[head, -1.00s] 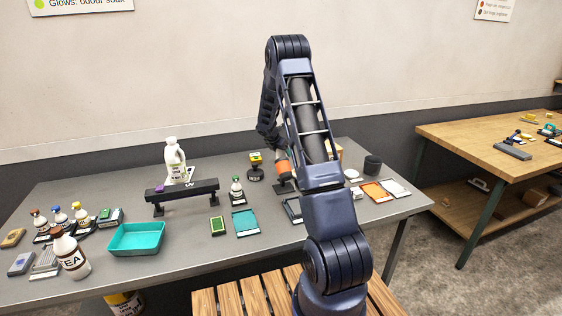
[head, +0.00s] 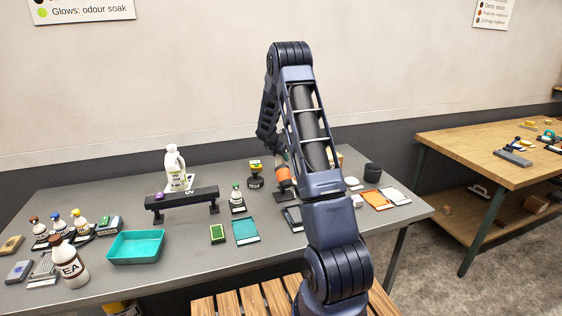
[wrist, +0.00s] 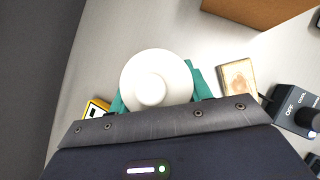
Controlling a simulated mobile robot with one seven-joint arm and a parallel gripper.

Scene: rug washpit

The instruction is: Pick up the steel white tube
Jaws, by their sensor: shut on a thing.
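A white round thing (wrist: 157,78), seen end-on with a raised centre, sits between the teal fingers of my gripper (wrist: 157,92) in the wrist view. It looks like the end of the white tube; its length is hidden below, and I cannot tell its material. The fingers touch it on both sides and are shut on it. In the head view my arm reaches down to the grey table (head: 190,245) right of its middle, and the fingers and held thing are hidden behind the arm.
A black raised bar (head: 183,198), white jug (head: 175,168), teal tray (head: 136,246) and several bottles stand to the left. A dark cup (head: 373,170) and flat orange pad (head: 373,199) lie to the right. A wooden table (head: 490,150) stands farther right.

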